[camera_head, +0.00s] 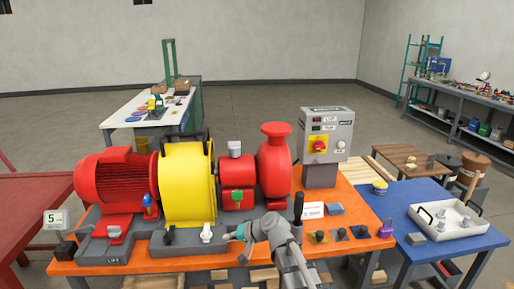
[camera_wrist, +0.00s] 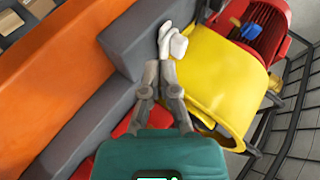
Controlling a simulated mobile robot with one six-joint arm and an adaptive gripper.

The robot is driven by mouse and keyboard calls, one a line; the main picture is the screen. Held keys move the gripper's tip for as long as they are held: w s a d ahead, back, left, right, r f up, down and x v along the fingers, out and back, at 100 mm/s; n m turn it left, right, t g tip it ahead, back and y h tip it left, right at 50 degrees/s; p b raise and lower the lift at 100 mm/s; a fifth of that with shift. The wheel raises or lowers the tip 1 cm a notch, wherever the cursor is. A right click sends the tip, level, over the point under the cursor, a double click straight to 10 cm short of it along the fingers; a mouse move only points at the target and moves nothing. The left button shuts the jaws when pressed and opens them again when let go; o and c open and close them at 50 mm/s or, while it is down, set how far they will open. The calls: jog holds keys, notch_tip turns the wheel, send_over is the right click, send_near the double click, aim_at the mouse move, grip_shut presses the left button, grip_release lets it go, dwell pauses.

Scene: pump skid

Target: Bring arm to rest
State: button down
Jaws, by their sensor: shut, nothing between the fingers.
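My gripper (camera_head: 226,237) is at the front of the orange pump bench, low beside the grey skid base (camera_head: 135,256). Its teal body points left in the head view. In the wrist view my gripper (camera_wrist: 160,68) has its fingers together with nothing between them. A small white fitting (camera_head: 207,233) stands on the base just beyond the fingertips; it also shows in the wrist view (camera_wrist: 176,44). I cannot tell if the fingertips touch it. The yellow guard (camera_head: 187,183) rises close behind, between the red motor (camera_head: 105,182) and the red pump (camera_head: 274,165).
A grey control box (camera_head: 325,135) stands at the back right of the orange bench top (camera_head: 355,215). A blue table (camera_head: 405,200) with a white tray (camera_head: 472,222) is at the right. A red table (camera_head: 30,205) is at the left.

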jog(key=s+d+f+g+h+p, duration=0.1)
jog(key=s+d+h, duration=0.2)
jog(key=d, duration=0.6)
jog(key=s+d+f+g+h+p, duration=0.1)
jog(key=s+d+h, duration=0.3)
jog(key=d, duration=0.6)
jog(key=s+d+f+g+h+p, duration=0.1)
jog(key=s+d+f+h+p, duration=0.1)
jog(key=s+d, duration=0.3)
jog(key=d+h, duration=0.1)
jog(key=d, duration=0.3)
jog(key=shift+d+g+h, duration=0.3)
jog(key=shift+d+g, duration=0.05)
jog(key=shift+g, duration=0.05)
